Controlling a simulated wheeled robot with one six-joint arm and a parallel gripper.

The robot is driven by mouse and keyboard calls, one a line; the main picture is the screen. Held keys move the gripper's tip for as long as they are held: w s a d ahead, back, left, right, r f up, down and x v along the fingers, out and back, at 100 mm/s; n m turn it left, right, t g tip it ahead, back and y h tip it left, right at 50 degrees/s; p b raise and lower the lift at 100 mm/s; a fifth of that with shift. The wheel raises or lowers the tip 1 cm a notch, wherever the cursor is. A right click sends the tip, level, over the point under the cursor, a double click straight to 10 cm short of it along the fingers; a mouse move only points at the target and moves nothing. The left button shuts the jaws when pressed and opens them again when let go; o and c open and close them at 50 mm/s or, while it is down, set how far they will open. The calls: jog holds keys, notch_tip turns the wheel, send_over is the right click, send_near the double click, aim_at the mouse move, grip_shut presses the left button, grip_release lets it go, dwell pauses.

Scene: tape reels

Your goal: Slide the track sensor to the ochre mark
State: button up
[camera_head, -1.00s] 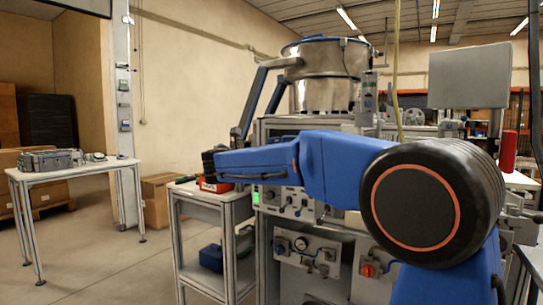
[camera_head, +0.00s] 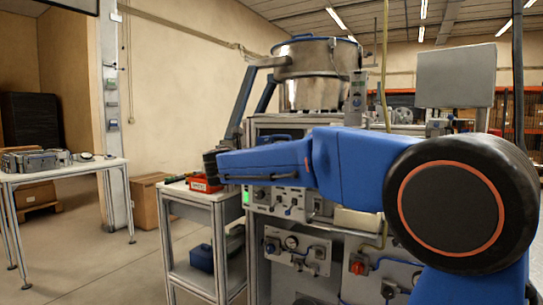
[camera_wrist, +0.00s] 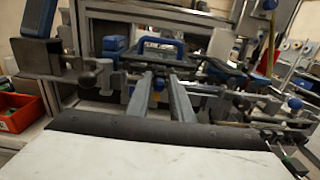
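My gripper (camera_wrist: 160,98) shows in the wrist view as two grey fingers reaching forward from a dark edge. They stand apart with a gap between them and nothing held. Beyond them is a machine front with a blue handle (camera_wrist: 152,46), a blue knob (camera_wrist: 158,84) and several small metal fittings. I cannot pick out the track sensor or the ochre mark for certain in either view. In the head view my blue arm crosses in front of the machine (camera_head: 250,262), and the gripper cannot be made out there.
A red bin (camera_wrist: 22,112) sits at the left in the wrist view. In the head view a small cart (camera_head: 188,196) stands left of the machine. A table with grey equipment (camera_head: 75,172) is at far left. Open floor (camera_head: 100,270) lies between them.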

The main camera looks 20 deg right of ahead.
jog(key=shift+a, duration=0.1)
jog(key=v, duration=1.7)
jog(key=shift+s, duration=0.15)
jog(key=s+d+f+m+g+y, duration=0.2)
jog(key=s+d+f+m+g, duration=0.3)
jog(key=s+d+f, duration=0.4)
jog(key=s+d+f+m+g+y, duration=0.25)
jog(key=s+d+f+m, duration=0.35)
jog(key=d+f, duration=0.45)
jog(key=s+a+f+m+y, duration=0.2)
jog(key=s+f+m+y, duration=0.6)
jog(key=s+f+m, duration=0.8)
jog(key=s, duration=0.3)
jog(key=shift+f, duration=0.3)
